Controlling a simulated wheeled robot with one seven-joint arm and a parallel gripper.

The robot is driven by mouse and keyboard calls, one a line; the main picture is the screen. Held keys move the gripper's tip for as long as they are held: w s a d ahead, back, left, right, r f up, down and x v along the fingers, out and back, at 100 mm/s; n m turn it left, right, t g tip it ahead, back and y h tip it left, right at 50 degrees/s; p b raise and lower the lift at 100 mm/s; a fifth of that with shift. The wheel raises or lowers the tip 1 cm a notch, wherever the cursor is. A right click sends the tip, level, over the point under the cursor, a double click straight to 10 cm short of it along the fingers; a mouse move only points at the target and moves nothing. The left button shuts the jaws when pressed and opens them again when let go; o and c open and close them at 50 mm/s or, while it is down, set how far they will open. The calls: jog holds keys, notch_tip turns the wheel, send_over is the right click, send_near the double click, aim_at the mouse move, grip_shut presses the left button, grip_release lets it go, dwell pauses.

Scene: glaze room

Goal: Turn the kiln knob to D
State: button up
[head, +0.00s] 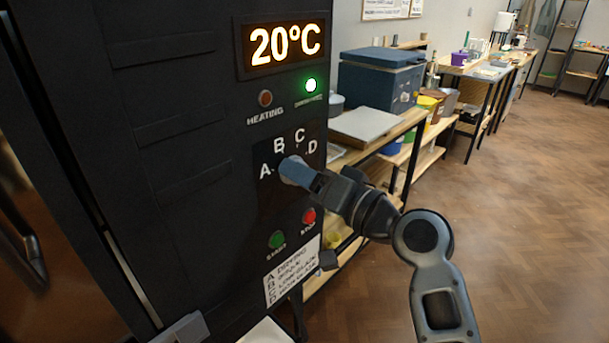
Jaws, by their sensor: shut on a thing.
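The black kiln (185,95) fills the left of the head view. Its dial panel carries the white letters A, B, C and D in an arc, with the D (312,147) at the right end. My gripper (287,167) reaches in from the lower right to the middle of this arc and is shut on the kiln knob. The blue-grey end of my gripper covers the knob, so which letter it points to cannot be seen.
The display (285,45) reads 20°C. A green lamp (311,85) is lit and the heating lamp (265,98) looks dull. Green (277,240) and red (309,217) buttons sit below the dial. Wooden shelving (385,140) stands behind my arm; the floor at right is clear.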

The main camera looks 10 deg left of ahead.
jog(key=shift+d+f, duration=0.1)
jog(key=o, duration=0.9)
jog(key=b+v, duration=0.1)
jog(key=v, duration=0.6)
jog(key=shift+s+d, duration=0.25)
jog(key=shift+d, duration=0.05)
jog(key=s+d+f+m+t+h, duration=0.2)
jog(key=s+d+f+h, duration=0.3)
jog(key=s+d+f, duration=0.3)
jog(key=s+d+f+m+t+h, duration=0.1)
jog(key=s+d+f+m+h, duration=0.3)
jog(key=s+f, duration=0.65)
jog(key=s+d+r+n+h, duration=0.2)
jog(key=s+d+r, duration=0.1)
jog(key=s, duration=0.8)
jog(key=s+d+r+n+h, duration=0.2)
jog(key=s+d+r+h, duration=0.1)
jog(key=s, duration=0.9)
jog(key=shift+s+d+n+t+b, duration=0.2)
jog(key=shift+d+n+t+b, duration=0.15)
jog(key=shift+d, duration=0.55)
